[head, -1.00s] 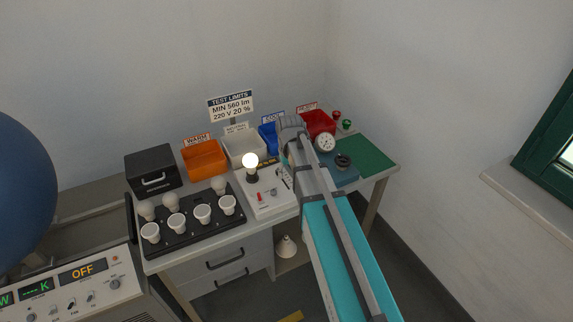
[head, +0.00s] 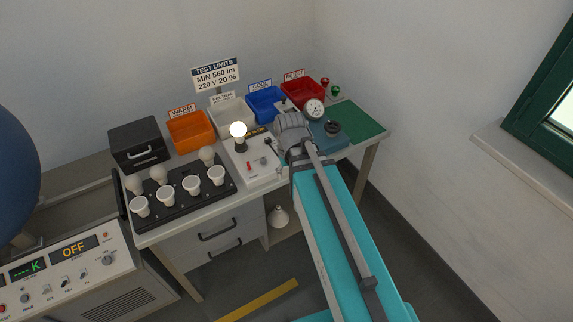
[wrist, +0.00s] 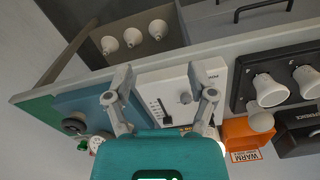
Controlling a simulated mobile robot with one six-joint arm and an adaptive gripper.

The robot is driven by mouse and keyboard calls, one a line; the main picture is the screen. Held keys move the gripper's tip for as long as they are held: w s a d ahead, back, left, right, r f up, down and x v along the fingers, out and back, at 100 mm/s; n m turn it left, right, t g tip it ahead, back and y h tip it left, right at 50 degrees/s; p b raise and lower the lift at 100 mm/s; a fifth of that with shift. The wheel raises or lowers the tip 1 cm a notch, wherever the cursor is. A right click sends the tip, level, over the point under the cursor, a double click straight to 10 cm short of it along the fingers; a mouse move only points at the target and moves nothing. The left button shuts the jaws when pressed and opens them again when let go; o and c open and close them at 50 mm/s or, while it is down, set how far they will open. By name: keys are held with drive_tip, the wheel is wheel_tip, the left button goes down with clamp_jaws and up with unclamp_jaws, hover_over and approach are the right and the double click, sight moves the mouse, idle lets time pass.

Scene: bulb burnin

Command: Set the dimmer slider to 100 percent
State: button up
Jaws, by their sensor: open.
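The white test box (head: 262,166) stands on the bench with a lit bulb (head: 238,130) at its back and a small red switch on top. In the wrist view the box's white panel (wrist: 150,82) shows a dark slot with the dimmer slider (wrist: 161,108); the slider's exact setting is too small to read. A grey round knob (wrist: 185,97) sits beside it. My gripper (wrist: 159,82) is open and empty above the panel, one finger on either side of the slider, with no clear contact. In the head view my arm hides part of the box's right side.
A black tray (head: 150,222) of bulbs stands left of the box. Orange (head: 190,132), white, blue and red (head: 303,92) bins line the back.

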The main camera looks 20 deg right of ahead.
drive_tip(key=shift+s+f, duration=0.1)
drive_tip(key=shift+s, duration=0.5)
drive_tip(key=shift+s, duration=0.6)
idle(0.8)
